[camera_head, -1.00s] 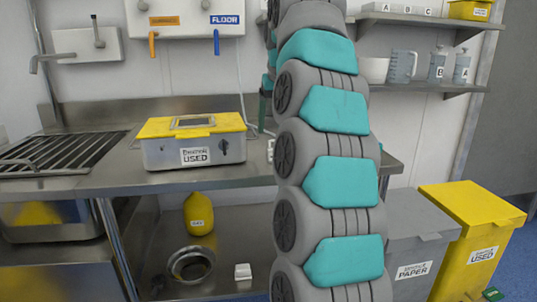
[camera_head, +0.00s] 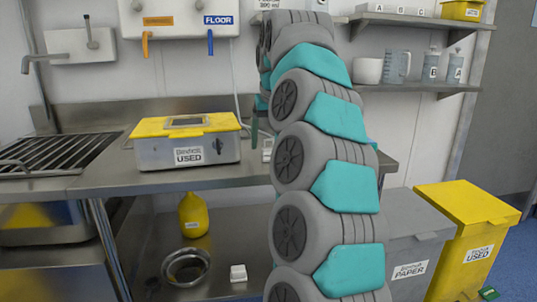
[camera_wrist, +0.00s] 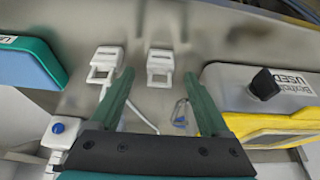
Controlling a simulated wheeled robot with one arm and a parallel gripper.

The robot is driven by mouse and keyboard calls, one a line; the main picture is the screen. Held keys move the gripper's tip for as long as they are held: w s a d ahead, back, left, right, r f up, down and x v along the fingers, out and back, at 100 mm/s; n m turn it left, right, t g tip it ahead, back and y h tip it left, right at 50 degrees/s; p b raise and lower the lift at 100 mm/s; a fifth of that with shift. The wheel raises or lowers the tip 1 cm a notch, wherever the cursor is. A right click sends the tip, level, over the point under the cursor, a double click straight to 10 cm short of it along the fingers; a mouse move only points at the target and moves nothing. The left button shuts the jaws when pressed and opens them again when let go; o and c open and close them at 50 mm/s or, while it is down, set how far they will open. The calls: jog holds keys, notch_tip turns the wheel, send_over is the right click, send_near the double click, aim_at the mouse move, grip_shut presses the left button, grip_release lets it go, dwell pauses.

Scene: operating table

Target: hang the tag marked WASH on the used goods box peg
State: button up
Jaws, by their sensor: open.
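The used goods box (camera_head: 187,155) is a steel box with a yellow lid and a USED label, standing on the steel counter. Its black peg (camera_head: 219,146) sticks out of the front; the peg (camera_wrist: 264,84) also shows at the right in the wrist view. Two white tags (camera_wrist: 104,68) (camera_wrist: 160,66) with loop ends lie on the counter in the wrist view; their lettering is unreadable, so I cannot tell which is WASH. My gripper (camera_wrist: 158,82) is open and empty, its green fingers pointing toward the two tags. In the head view my arm mostly hides it.
A teal-and-blue item (camera_wrist: 30,62) lies left of the tags. A sink grid (camera_head: 60,153) is left of the box. Yellow (camera_head: 468,235) and grey (camera_head: 408,240) bins stand at the right. A shelf with jugs (camera_head: 397,66) is on the wall behind.

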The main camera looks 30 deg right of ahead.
jog(key=shift+x, duration=1.1)
grip_shut()
